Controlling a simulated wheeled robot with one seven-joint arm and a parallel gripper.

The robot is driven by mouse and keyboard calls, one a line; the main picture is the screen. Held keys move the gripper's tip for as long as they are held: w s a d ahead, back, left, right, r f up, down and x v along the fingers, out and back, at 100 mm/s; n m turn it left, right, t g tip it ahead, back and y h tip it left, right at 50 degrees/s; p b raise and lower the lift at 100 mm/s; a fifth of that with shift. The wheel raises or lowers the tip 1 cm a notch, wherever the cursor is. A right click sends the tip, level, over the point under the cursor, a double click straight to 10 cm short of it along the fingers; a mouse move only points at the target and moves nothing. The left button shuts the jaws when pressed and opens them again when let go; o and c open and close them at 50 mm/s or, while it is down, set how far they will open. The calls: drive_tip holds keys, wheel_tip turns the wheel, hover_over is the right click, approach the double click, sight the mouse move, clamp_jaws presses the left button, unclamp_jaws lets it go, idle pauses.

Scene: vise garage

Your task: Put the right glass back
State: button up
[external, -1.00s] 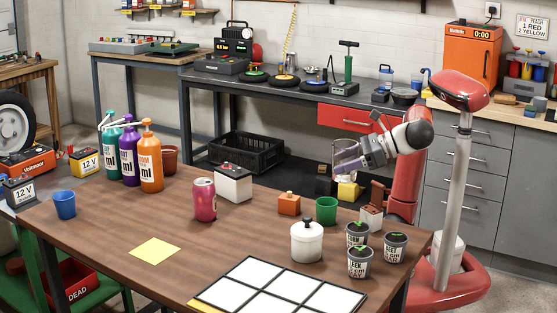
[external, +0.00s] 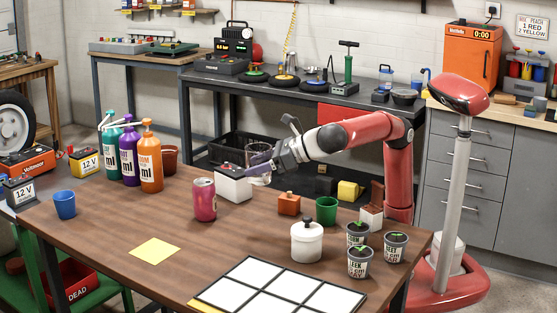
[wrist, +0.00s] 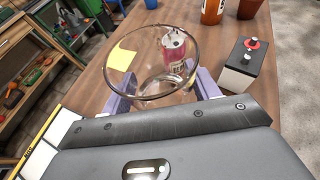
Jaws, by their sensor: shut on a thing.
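My gripper (external: 262,163) is shut on a clear drinking glass (wrist: 150,88). In the wrist view the glass sits between the two purple fingers, its round rim toward the camera. In the external view the glass (external: 259,179) is held above the table, close to the white battery box, and is partly hidden by my gripper. A blue cup (external: 65,205) stands at the left end of the table (external: 120,222). A green cup (external: 326,211) stands at the right. A yellow square (external: 155,250) lies flat on the table; it also shows in the wrist view (wrist: 121,59).
A pink can (external: 204,200) stands left of the white battery box (external: 233,187). Several pump bottles (external: 151,160) stand at the back left. An orange block (external: 289,204), a white lidded jar (external: 306,242) and potted plants (external: 360,262) are on the right. Table around the yellow square is clear.

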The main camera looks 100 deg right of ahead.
sight(269, 182)
wheel_tip(269, 182, down, 14)
drive_tip(key=b, duration=0.3)
drive_tip(key=shift+r, duration=0.15)
drive_tip(key=o, duration=1.2)
drive_tip(key=v, duration=0.3)
drive_tip(key=shift+s+a+r, duration=0.1)
drive_tip(key=shift+s+r, duration=0.05)
drive_tip(key=shift+r, duration=0.1)
wheel_tip(269, 182, up, 7)
drive_tip(key=shift+f+p, duration=0.2)
drive_tip(key=shift+p, duration=0.75)
